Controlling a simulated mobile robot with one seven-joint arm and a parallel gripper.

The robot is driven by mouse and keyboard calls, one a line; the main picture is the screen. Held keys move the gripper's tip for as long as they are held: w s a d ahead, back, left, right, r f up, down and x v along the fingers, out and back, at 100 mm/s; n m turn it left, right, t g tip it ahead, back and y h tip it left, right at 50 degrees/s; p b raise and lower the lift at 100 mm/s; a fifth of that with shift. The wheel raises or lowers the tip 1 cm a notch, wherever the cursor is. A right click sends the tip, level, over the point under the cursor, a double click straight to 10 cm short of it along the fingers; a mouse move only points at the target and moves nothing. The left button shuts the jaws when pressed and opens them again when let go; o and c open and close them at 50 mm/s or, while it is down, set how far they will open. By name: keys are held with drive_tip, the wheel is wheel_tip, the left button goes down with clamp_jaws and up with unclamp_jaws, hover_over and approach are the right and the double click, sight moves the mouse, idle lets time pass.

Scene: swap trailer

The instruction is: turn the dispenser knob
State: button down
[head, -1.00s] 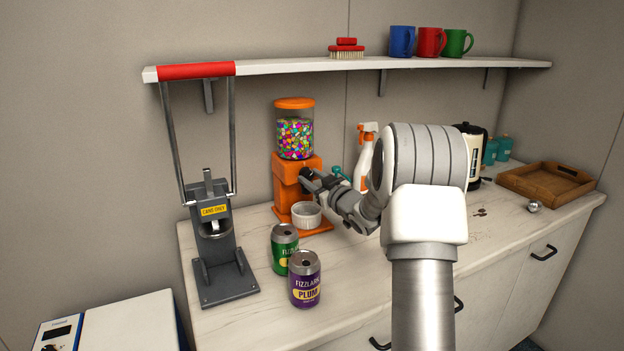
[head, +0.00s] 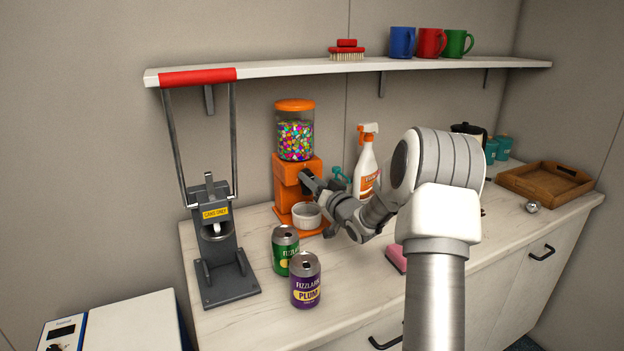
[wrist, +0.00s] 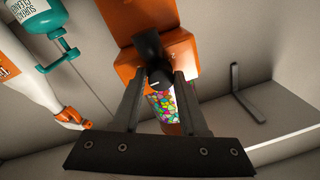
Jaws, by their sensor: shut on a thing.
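The orange dispenser (head: 283,178) stands on the counter, with a clear jar of colourful sweets (head: 295,140) and an orange lid. Its black knob (wrist: 158,76) shows in the wrist view between my fingertips, with a short white mark on its face. My gripper (head: 309,181) reaches the dispenser's front from the right and is shut on the knob. In the head view my fingers mostly hide the knob. A white ribbed cup (head: 306,216) sits on the dispenser's base, below the gripper. I cannot tell whether any sweets are in it.
A green can (head: 283,254) and a purple can (head: 305,284) stand in front of the dispenser. A grey can crusher (head: 215,232) is at left. A shelf (head: 300,66) runs above.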

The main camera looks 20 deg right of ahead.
drive_tip(key=shift+m, duration=0.9)
drive_tip(key=shift+c, duration=2.2)
unclamp_jaws()
drive_tip(key=shift+s, duration=0.1)
drive_tip(key=s+d+f, duration=0.1)
drive_tip(key=s, duration=1.6)
drive_tip(key=shift+d, duration=0.3)
drive_tip(key=shift+f, duration=0.15)
